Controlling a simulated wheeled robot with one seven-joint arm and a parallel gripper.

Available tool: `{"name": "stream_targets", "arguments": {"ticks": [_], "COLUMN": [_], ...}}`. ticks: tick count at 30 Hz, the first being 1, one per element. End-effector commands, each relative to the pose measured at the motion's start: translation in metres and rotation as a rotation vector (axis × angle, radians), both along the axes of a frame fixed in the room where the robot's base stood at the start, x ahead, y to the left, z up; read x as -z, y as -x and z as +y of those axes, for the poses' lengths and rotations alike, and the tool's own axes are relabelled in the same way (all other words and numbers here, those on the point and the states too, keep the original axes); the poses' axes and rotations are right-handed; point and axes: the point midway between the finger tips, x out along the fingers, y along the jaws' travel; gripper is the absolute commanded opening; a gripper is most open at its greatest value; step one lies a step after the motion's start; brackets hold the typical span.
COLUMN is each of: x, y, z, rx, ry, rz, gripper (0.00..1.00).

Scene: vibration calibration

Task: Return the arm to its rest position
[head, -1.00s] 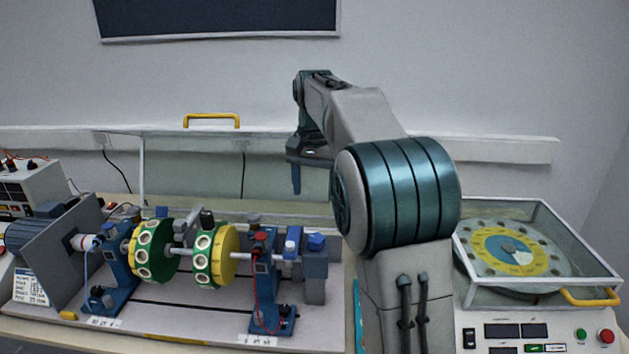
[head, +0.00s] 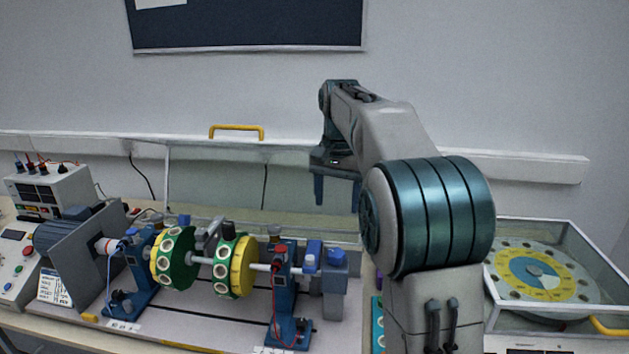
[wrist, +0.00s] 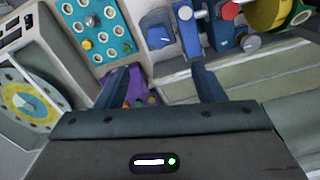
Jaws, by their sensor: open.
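My arm is raised and bent over the bench in the head view, with its large teal joint in front. My gripper (head: 337,190) hangs with its fingers pointing down, behind and to the right of the rotor rig. It is open and nothing is between its fingers. In the wrist view my gripper (wrist: 158,82) shows two spread fingers above the bench, with the blue end block of the rig (wrist: 157,30) beyond them. Part of the bench behind my arm is hidden.
The rotor rig with two green-yellow discs (head: 175,258) stands left of my arm. A clear-lidded turntable box (head: 545,275) is at the right. A power supply (head: 48,190) stands far left. A teal panel with round holes (wrist: 97,28) lies near the rig. The air above the bench is clear.

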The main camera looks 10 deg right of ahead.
Motion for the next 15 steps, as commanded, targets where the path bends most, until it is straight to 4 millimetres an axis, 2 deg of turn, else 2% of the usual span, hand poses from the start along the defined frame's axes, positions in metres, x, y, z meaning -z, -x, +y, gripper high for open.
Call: {"name": "stream_targets", "arguments": {"ticks": [4, 7, 15], "x": [-0.001, 0.004, 0.033], "y": [0.029, 0.058, 0.146], "z": [0.0, 0.001, 0.006], "rx": [-0.054, -0.113, -0.288], "ry": [-0.006, -0.007, 0.006], "rz": [-0.028, -0.057, -0.138], "gripper": [0.62, 0.62, 0.62]}}
